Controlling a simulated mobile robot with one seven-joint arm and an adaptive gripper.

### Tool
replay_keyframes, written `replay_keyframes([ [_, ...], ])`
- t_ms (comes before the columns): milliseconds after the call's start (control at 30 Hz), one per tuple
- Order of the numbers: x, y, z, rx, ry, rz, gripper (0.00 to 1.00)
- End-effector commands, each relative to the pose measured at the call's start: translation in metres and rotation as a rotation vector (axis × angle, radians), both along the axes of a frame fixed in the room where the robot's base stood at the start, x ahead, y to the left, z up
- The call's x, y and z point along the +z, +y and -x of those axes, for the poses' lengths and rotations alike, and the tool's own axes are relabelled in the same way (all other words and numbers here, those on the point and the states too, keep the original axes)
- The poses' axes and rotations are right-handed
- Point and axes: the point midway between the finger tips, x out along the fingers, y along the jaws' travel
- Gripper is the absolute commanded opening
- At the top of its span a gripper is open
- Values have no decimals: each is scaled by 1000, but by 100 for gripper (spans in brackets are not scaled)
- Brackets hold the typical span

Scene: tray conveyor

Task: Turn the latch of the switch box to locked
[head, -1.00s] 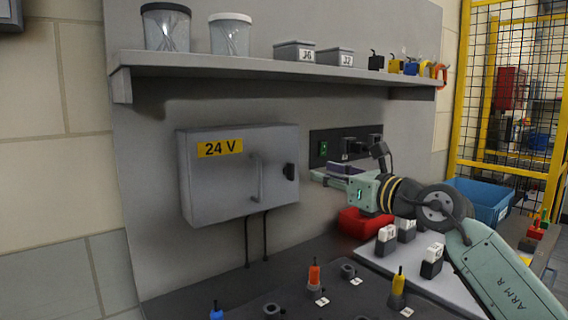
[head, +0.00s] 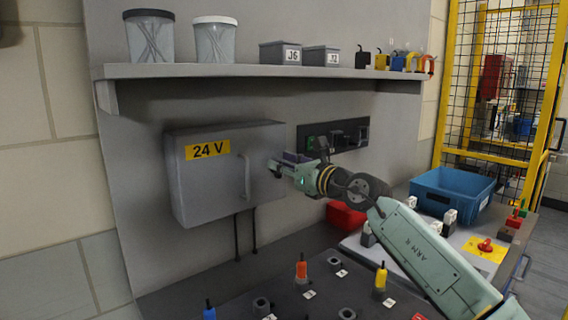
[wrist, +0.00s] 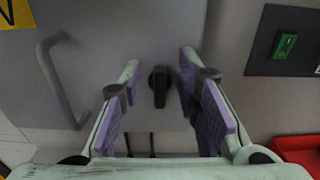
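The switch box is a grey box (head: 202,188) with a yellow "24 V" label, fixed to the grey wall panel, its door shut. Its latch is a small black knob (wrist: 159,86), pointing roughly up and down in the wrist view. In the head view my gripper hides the latch. My gripper (wrist: 158,72) is open, with purple pads on either side of the latch; I see a gap on both sides. In the head view my gripper (head: 276,167) is at the right edge of the box door. The grey door handle (wrist: 62,82) is left of the fingers.
A black switch panel (head: 333,137) with a green switch is on the wall to the right. A shelf (head: 250,71) with jars and small boxes runs above. A red bin (head: 345,217) and a blue bin (head: 450,191) stand to the right. Pegs stand on the bench below.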

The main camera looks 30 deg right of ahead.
Motion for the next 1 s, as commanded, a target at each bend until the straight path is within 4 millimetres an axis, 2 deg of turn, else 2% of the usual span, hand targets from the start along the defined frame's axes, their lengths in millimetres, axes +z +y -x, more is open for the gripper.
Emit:
replay_keyframes([
  [67, 0, 0, 0, 0, 0, 0, 29],
  [500, 0, 0, 0, 0, 0, 0, 0],
  [1000, -1, 0, 0, 0, 3, -22, 0],
])
